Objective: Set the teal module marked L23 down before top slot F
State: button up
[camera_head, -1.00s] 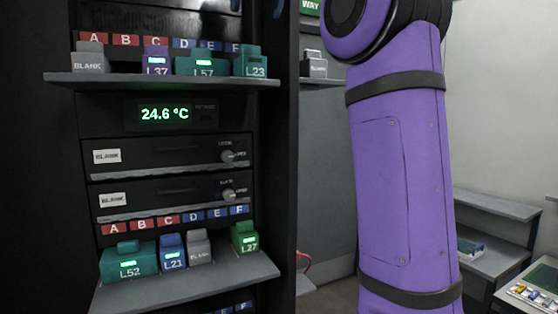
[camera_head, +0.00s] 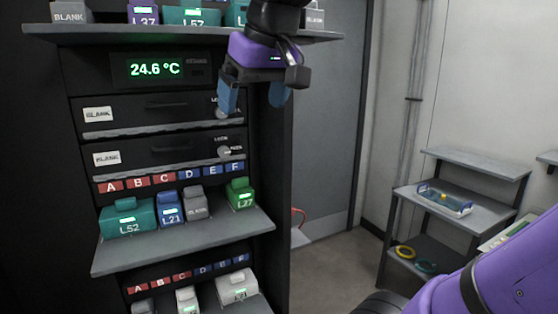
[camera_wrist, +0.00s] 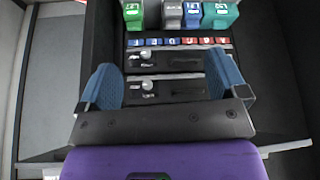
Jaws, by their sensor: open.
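The teal module L23 (camera_head: 237,15) sits on the top shelf (camera_head: 150,33) at its right end, right of the teal module L57 (camera_head: 193,17). It is cut off by the picture's top edge and partly covered by my arm. The earlier head view shows it below the blue F label. My gripper (camera_head: 253,95) is open and empty, just below the top shelf's right end, in front of the drawers. The wrist view shows both blue fingertips (camera_wrist: 165,82) wide apart with nothing between them. L23 is not in the wrist view.
The lower shelf (camera_head: 185,243) holds L52 (camera_head: 130,220), L21 (camera_head: 169,208), a grey blank (camera_head: 195,203) and green L27 (camera_head: 240,195). Two blank drawers (camera_head: 165,112) lie between the shelves. A grey bench (camera_head: 450,215) stands right. Floor between is clear.

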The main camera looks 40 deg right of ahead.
jog(key=s+f, duration=0.3)
jog(key=f, duration=0.4)
jog(key=s+a+f, duration=0.1)
jog(key=s+f, duration=0.3)
jog(key=f, duration=0.3)
jog(key=shift+s+a+n, duration=0.2)
jog(key=shift+s+n, duration=0.05)
jog(key=shift+n, duration=0.15)
